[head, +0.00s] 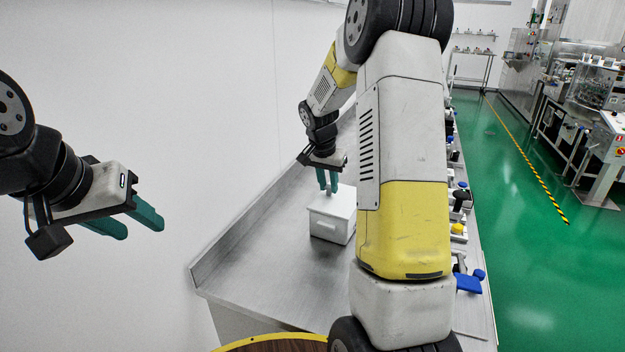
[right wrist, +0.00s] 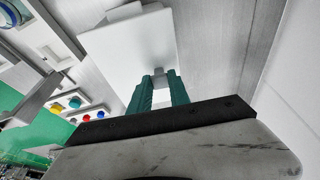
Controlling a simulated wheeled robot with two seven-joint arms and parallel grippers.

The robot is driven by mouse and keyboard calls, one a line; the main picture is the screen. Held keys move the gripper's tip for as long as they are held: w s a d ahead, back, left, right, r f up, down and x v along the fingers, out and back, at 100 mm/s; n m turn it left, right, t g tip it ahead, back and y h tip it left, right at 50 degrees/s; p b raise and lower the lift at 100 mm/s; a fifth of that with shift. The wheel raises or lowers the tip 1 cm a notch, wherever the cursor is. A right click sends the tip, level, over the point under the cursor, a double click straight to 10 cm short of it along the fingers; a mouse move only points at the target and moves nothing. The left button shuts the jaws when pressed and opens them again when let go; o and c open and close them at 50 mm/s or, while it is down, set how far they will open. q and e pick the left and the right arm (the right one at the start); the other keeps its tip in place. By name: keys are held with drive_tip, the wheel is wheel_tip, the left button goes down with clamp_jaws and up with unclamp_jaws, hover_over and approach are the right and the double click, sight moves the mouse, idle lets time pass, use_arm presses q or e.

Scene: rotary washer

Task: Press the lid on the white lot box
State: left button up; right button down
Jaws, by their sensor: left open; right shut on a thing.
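The white lot box (head: 328,227) stands on the steel bench, left of my right arm in the head view. Its white lid (head: 340,203) is at its top; I cannot tell whether it is fully seated. My right gripper (head: 328,189) points down at the lid from above. My left gripper (head: 143,229) is open and empty, in the air left of the bench.
The steel bench (head: 265,255) has a raised edge along the white wall and is clear in front of the box. Small items with blue and yellow caps (head: 458,229) line its right side, partly behind my right arm. A blue object (head: 469,283) is nearer the front.

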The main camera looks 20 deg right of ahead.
drive_tip(key=c, duration=1.1)
unclamp_jaws()
drive_tip(key=shift+c, duration=0.2)
drive_tip(key=shift+r, duration=0.1)
drive_tip(key=v, duration=0.7)
drive_tip(key=shift+r, duration=0.3)
drive_tip(key=shift+s, duration=0.15)
